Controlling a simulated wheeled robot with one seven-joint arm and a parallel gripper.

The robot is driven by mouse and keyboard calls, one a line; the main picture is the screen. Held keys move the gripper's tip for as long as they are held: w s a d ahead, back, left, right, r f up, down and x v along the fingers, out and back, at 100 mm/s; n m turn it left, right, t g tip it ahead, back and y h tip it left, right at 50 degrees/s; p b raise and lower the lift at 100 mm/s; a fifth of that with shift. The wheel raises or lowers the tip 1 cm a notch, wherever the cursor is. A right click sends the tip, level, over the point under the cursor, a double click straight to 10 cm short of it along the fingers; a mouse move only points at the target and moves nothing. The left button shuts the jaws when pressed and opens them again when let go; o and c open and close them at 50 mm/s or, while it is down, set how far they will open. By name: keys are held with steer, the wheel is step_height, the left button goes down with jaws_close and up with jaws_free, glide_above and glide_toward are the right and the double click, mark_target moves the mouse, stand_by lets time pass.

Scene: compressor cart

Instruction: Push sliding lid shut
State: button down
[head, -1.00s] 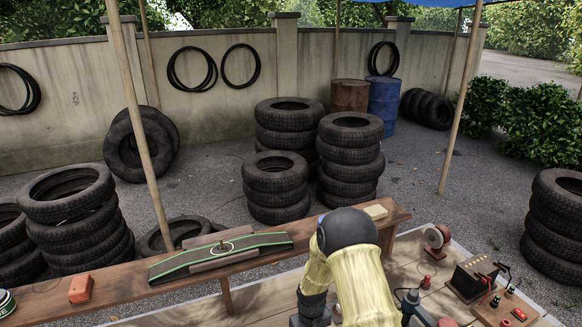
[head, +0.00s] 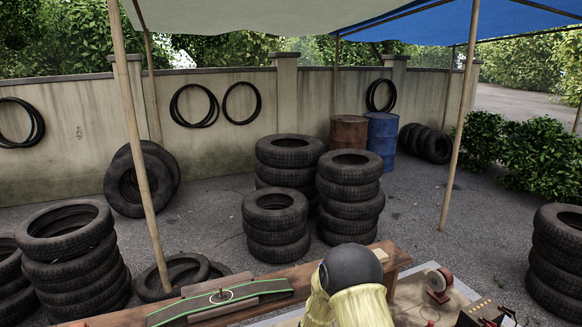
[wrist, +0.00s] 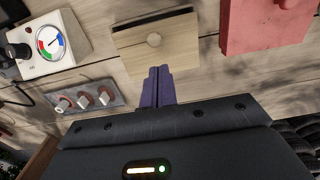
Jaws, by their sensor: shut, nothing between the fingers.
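A pale wooden box (wrist: 127,47) lies on the plank bench top in the wrist view, just past my gripper. Its flat wooden lid (wrist: 175,42) has a round pale mark near the middle. A dark strip runs along the box's far edge; I cannot tell for certain how wide the opening is. My gripper (wrist: 159,70) has its two purple fingers closed together, empty, with the tips at or very near the box's near edge. I cannot tell whether they touch it. The box and gripper do not show in the head view.
A red block or box (wrist: 265,25) stands right of the wooden box. A white gauge unit (wrist: 50,42) and a grey panel with several knobs (wrist: 92,97) are at the left. In the head view, a bench with a green-edged ramp (head: 220,301) and tyre stacks (head: 275,225) stand beyond.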

steer(key=shift+r+p, duration=0.45)
steer(key=shift+r, duration=0.45)
steer(key=shift+d+r, duration=0.1)
steer(key=shift+r, duration=0.1)
steer(key=s+d+r+m+t, duration=0.1)
steer(key=s+d+r, duration=0.2)
steer(key=r, duration=0.5)
steer(key=s+d+r+m, duration=0.1)
steer(key=s+d+r, duration=0.2)
steer(key=r, duration=0.5)
steer(key=s+d+r+m+t, duration=0.1)
steer(key=s+d+r+m, duration=0.1)
steer(key=s+r, duration=0.5)
steer(key=s+d, duration=0.1)
steer(key=s, duration=0.3)
steer(key=shift+d+r+m+t, duration=0.3)
steer(key=shift+r, duration=0.05)
steer(key=shift+s, duration=0.1)
